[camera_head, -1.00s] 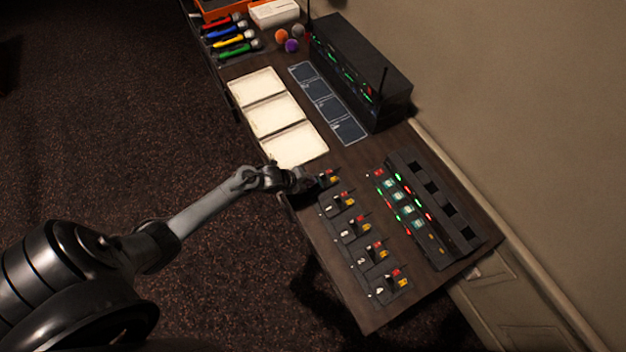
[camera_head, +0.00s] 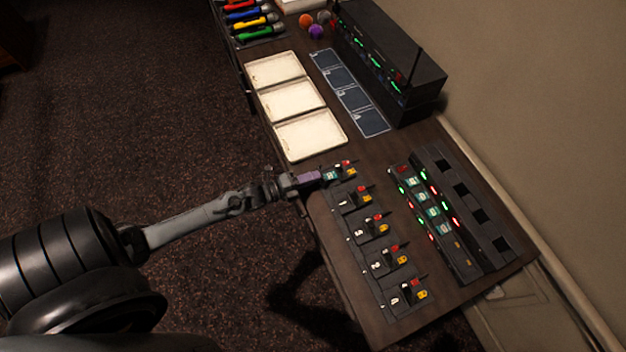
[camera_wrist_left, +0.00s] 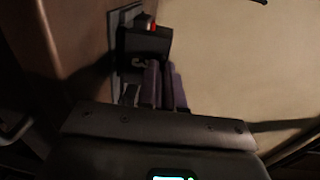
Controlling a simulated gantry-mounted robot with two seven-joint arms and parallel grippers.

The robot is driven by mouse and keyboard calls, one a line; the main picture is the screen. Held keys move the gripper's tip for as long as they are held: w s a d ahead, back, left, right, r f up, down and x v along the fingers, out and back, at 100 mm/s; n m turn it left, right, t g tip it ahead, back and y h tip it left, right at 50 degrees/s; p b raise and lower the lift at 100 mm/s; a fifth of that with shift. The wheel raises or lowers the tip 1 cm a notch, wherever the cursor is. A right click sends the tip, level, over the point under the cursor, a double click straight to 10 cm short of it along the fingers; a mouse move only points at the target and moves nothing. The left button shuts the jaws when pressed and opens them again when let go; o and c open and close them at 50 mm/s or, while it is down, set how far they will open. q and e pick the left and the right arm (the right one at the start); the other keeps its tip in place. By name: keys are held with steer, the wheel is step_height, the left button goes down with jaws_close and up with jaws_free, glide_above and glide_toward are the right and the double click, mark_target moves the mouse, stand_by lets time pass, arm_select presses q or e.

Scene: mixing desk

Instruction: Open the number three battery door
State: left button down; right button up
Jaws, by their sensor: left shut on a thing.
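My left gripper (camera_head: 292,184) is at the table's near edge, at the far end of the row of black packs. It is shut at the near side of the end pack (camera_head: 340,172). Purple strips show at its tip, and in the left wrist view they are purple, finger-like pieces (camera_wrist_left: 152,86). Just past them, the wrist view shows a dark panel marked 3, the number three battery door (camera_wrist_left: 138,62). A teal patch shows on the end pack in the head view. The fingers hide part of the door, so its exact angle is unclear. My right gripper is not in view.
Several similar numbered packs (camera_head: 372,228) run along the near edge. A rack with lit indicators (camera_head: 437,213) stands behind them. Cream trays (camera_head: 309,135), dark squares (camera_head: 356,98) and a black receiver (camera_head: 390,65) lie farther along. Bare wood separates the packs from the rack.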

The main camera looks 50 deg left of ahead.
arm_select(q)
steer(key=shift+s+f, duration=0.1)
stand_by(0.3)
steer(key=c, duration=1.3)
jaws_free()
steer(key=shift+s+a, duration=0.1)
steer(key=shift+s, duration=0.15)
steer(key=v, duration=1)
steer(key=shift+s+f, duration=0.15)
